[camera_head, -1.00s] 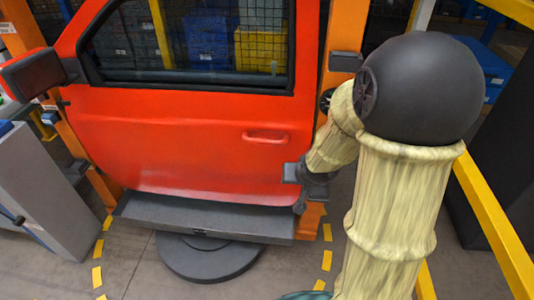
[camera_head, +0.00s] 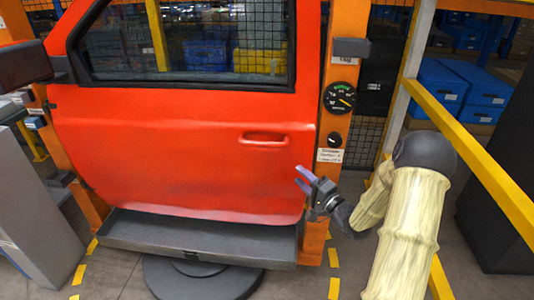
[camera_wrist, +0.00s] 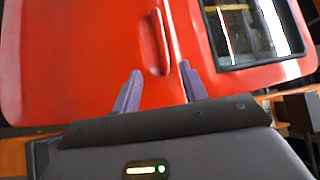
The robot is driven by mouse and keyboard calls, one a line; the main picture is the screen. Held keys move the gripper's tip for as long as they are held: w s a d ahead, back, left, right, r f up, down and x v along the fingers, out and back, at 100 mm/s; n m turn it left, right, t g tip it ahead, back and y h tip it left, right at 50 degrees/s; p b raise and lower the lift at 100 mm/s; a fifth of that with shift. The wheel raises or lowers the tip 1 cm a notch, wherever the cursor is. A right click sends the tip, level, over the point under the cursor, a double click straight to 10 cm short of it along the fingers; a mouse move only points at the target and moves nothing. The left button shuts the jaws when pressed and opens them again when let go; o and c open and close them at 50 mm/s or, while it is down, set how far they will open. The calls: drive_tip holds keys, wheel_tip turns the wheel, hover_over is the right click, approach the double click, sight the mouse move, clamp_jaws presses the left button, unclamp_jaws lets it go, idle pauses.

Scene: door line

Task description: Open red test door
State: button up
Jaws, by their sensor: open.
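The red test door (camera_head: 185,150) hangs in an orange frame in the head view, with a window in its upper part. Its recessed handle (camera_head: 264,138) is near the right edge, and it also shows in the wrist view (camera_wrist: 158,40). My gripper (camera_head: 304,178) is open and empty, below and to the right of the handle, near the door's right edge. In the wrist view the two purple fingers (camera_wrist: 160,88) point toward the door, with the handle ahead of them. I cannot tell the exact gap between fingertips and door.
An orange post (camera_head: 317,215) with a dial gauge (camera_head: 341,98) stands at the door's right edge. A dark ledge (camera_head: 200,238) lies below the door. A yellow rail (camera_head: 475,155) runs along the right. A grey cabinet (camera_head: 35,205) stands at the left.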

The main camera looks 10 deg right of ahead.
sight(267, 147)
drive_tip(key=shift+w, duration=0.1)
drive_tip(key=x, duration=1.7)
drive_tip(key=shift+w+b, duration=0.15)
drive_tip(key=shift+b, duration=0.15)
